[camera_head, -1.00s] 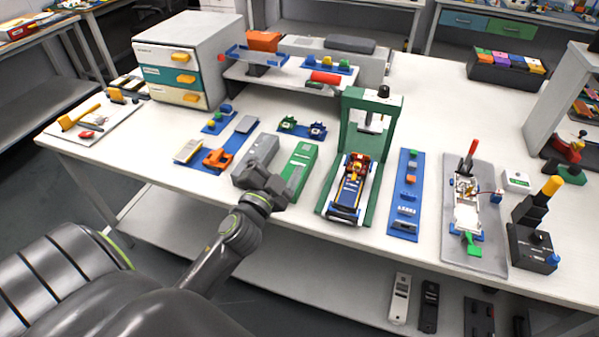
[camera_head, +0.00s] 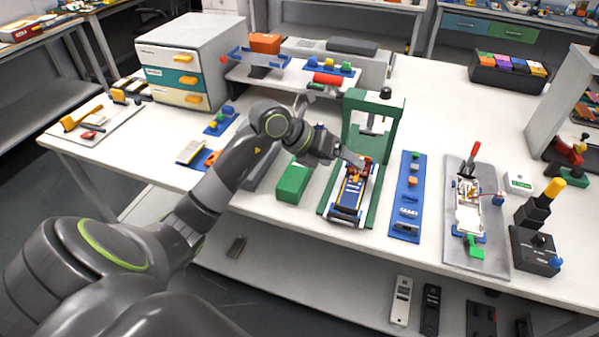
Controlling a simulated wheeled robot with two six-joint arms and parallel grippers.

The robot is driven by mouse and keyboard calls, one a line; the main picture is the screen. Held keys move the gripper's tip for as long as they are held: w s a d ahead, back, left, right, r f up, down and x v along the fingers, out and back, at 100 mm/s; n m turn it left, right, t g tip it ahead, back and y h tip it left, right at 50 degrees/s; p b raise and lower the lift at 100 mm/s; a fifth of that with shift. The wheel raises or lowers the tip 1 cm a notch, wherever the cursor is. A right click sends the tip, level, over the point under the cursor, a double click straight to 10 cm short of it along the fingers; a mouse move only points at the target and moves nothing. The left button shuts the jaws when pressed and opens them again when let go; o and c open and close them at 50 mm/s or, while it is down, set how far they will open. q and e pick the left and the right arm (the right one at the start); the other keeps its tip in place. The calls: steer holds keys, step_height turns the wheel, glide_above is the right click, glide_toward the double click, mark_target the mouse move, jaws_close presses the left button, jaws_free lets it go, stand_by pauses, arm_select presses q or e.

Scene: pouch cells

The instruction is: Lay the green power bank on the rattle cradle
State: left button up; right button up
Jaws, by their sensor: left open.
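A green box (camera_head: 292,183), which I take for the green power bank, lies on the bench left of the green press frame; my left arm covers its far end. My left gripper (camera_head: 353,158) is open, over the far end of the blue-and-orange item (camera_head: 348,194) under the green frame (camera_head: 386,140). Its fingers are small and partly blend with that item, and I see nothing held. I cannot tell for sure which thing is the rattle cradle. My right gripper is not in view.
A grey block (camera_head: 262,172) lies partly hidden behind my arm. A blue strip with small parts (camera_head: 407,210) and a grey tray (camera_head: 489,255) stand to the right. A drawer cabinet (camera_head: 190,62) and a raised shelf (camera_head: 270,80) stand behind. Bare bench shows between them.

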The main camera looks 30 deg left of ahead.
arm_select(q)
steer(key=a+n+g+y, duration=0.1)
steer(key=a+y, duration=0.3)
steer(key=a, duration=0.2)
steer(key=n+g+y+b, duration=0.2)
steer(key=y+b, duration=0.2)
steer(key=b, duration=0.5)
glide_above(299, 166)
steer(key=s, duration=0.3)
steer(key=f, duration=0.4)
steer(key=shift+d+f, duration=0.35)
steer(key=shift+f, duration=0.05)
steer(key=b+x, duration=0.1)
steer(key=x, duration=0.1)
steer(key=shift+w+f, duration=0.1)
steer(key=shift+f, duration=0.3)
steer(key=shift+w+f, duration=0.25)
steer(key=shift+f, duration=0.05)
steer(key=shift+w+a+f, duration=0.1)
steer(key=shift+w+f, duration=0.05)
steer(key=shift+f, duration=0.35)
steer(key=x, duration=0.4)
steer(key=shift+f+p, duration=0.25)
steer(key=shift+p, duration=0.15)
steer(key=shift+w+f, duration=0.15)
steer(key=shift+f, duration=0.2)
